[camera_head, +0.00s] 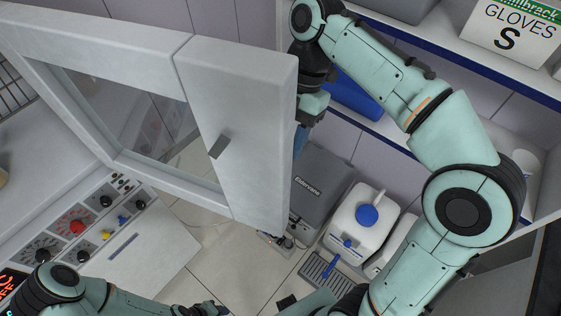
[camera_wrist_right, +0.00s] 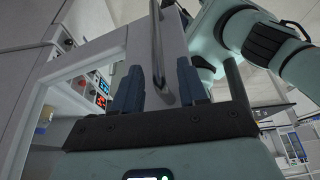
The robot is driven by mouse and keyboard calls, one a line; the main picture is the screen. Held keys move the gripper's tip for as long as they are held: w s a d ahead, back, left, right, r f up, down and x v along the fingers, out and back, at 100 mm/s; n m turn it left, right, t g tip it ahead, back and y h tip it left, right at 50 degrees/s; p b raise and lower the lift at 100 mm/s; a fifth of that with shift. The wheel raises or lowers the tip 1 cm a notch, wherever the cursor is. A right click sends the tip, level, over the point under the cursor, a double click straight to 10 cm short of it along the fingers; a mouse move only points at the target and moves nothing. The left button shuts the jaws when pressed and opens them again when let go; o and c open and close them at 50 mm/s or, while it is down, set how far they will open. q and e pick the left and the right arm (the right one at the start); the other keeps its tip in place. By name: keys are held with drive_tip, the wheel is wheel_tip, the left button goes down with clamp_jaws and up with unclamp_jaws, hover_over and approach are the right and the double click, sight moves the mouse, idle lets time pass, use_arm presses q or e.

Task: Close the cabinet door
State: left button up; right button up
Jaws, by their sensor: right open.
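The cabinet door (camera_head: 238,125) is a white frame with a glass pane, standing open and tilted across the left and middle of the head view. A small dark grey piece (camera_head: 219,146) sits on its near face. My right gripper (camera_head: 312,106) is at the door's right edge, partly hidden behind it. In the right wrist view my right gripper (camera_wrist_right: 160,88) is open, with a grey metal bar (camera_wrist_right: 160,45), apparently the door's handle, between its two fingers. Contact is unclear. My left gripper (camera_head: 208,309) is at the bottom edge, mostly cut off.
A control panel (camera_head: 75,226) with knobs is at lower left. A grey box (camera_head: 320,182) and a white container with a blue cap (camera_head: 367,215) are below and right of the door. A shelf with a glove box (camera_head: 508,35) is at upper right. Floor shows below the door.

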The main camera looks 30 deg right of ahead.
drive_tip(key=b+x, duration=0.1)
drive_tip(key=x, duration=0.4)
drive_tip(key=shift+w, duration=0.1)
clamp_jaws()
